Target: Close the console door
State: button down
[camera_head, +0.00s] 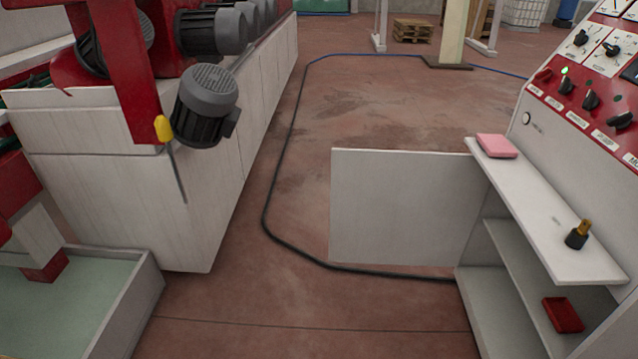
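The console (535,185) stands at the right, with a sloped red and white control panel above and a cabinet below. Its white door (400,205) is swung wide open and sticks out to the left from the cabinet's far side. The cabinet's inside is exposed, with a shelf (520,268) and a small red box (563,315) low down. No handle can be made out on the door face that shows. My gripper is not in view.
A pink block (496,146) and a black and brass piece (578,235) lie on the console ledge. A dark hose (268,190) runs along the floor and behind the door. A machine with grey motors (207,105) and a water tray (75,300) fill the left. Floor between is clear.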

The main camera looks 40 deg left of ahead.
aim_at(389, 206)
jog(key=z, duration=0.85)
jog(key=k, duration=0.15)
jog(key=u, duration=2.7)
jog(key=i, duration=1.3)
jog(key=u, duration=0.45)
jog(key=i, duration=1.6)
jog(key=u, duration=0.35)
